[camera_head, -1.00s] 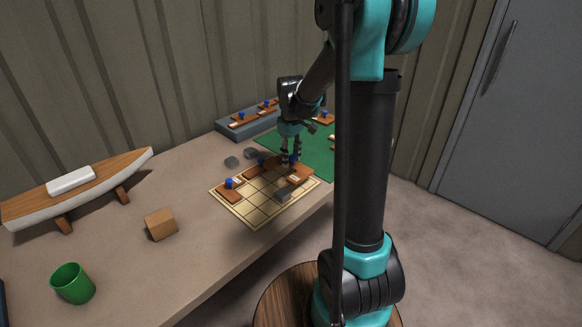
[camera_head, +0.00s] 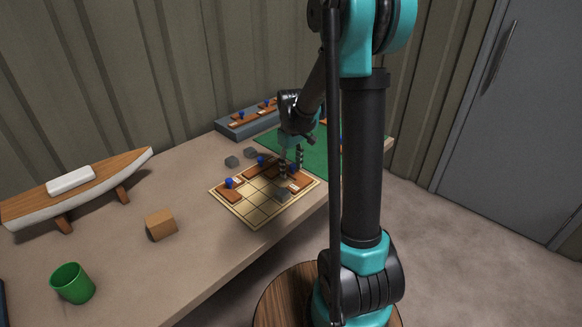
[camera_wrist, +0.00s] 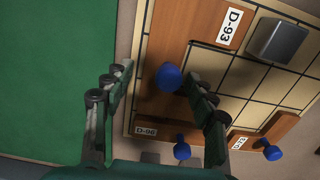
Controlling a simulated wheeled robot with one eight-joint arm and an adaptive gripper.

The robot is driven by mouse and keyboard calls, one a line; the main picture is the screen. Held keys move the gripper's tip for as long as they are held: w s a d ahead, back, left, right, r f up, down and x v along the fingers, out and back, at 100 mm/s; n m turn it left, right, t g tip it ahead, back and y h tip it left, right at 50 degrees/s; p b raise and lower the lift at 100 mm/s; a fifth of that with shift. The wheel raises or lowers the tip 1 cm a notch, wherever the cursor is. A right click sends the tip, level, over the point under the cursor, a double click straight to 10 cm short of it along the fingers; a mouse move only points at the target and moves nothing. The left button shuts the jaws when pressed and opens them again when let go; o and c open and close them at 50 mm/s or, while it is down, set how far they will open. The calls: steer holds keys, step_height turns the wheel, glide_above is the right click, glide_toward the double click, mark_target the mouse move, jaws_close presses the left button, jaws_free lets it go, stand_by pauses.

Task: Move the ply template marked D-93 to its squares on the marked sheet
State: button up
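The ply template D-93 (camera_wrist: 180,30) is a brown L-shaped piece with a white label and a blue knob. It lies on the marked sheet (camera_head: 255,212), at the side near the green mat; it also shows in the head view (camera_head: 303,181). My gripper (camera_head: 291,170) is open above it. In the wrist view its fingers (camera_wrist: 158,82) stand apart on either side of the blue knob, with gaps, and hold nothing. Template D-96 (camera_wrist: 165,123) and a third labelled template (camera_wrist: 275,128) lie on the sheet too. My gripper hides part of the sheet in the head view.
A grey block (camera_wrist: 277,40) sits on the sheet beside D-93. Two grey pieces (camera_head: 232,161) lie behind the sheet. A green mat (camera_head: 318,150), a grey rack (camera_head: 240,130), a wooden block (camera_head: 161,224), a green cup (camera_head: 73,283) and a boat model (camera_head: 85,190) share the bench.

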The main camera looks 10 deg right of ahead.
step_height(320, 180, up, 12)
steer(key=shift+r, duration=0.15)
stand_by(0.6)
stand_by(0.4)
